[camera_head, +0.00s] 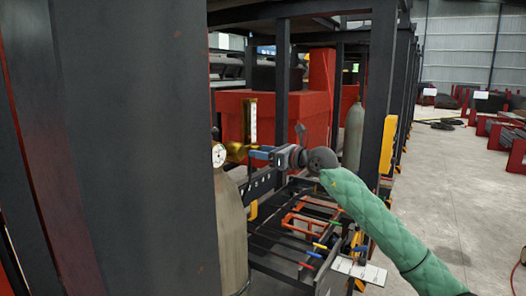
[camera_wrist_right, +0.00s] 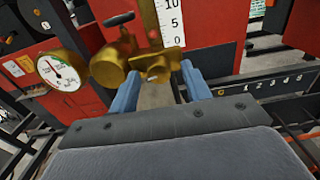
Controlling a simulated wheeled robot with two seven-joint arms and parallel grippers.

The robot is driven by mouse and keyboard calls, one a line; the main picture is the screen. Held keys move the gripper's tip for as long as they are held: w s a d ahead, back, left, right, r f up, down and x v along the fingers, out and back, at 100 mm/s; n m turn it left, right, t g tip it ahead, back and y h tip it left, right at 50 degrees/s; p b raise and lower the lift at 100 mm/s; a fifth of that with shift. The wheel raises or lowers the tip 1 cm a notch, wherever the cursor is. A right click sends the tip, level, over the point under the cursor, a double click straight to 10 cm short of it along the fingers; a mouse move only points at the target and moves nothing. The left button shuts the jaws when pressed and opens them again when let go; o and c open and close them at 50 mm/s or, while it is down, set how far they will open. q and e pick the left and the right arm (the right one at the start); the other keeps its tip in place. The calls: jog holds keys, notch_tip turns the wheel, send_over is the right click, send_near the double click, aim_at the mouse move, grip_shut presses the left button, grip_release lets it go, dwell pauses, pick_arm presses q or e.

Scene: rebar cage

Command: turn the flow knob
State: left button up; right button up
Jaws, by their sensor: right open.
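A brass regulator (camera_head: 236,151) sits on top of a grey gas cylinder (camera_head: 230,225) in the head view. Its round white gauge (camera_wrist_right: 57,73) is at the left in the right wrist view. A brass flow knob (camera_wrist_right: 157,63) projects from the regulator, below a white flow scale (camera_wrist_right: 171,20) marked 0, 5, 10. My right gripper (camera_head: 256,154) is open, its blue fingers just right of the regulator. In the wrist view the fingers (camera_wrist_right: 160,90) stand on either side of the knob's near end; whether they touch it cannot be told. My left gripper is out of view.
A large dark post (camera_head: 120,150) fills the left of the head view. A dark rack post (camera_head: 378,95) stands behind my right arm. A low cart with dark slats and orange frames (camera_head: 305,215) lies below the gripper. Open concrete floor (camera_head: 440,190) is at right.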

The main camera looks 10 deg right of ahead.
jog(key=c, duration=1)
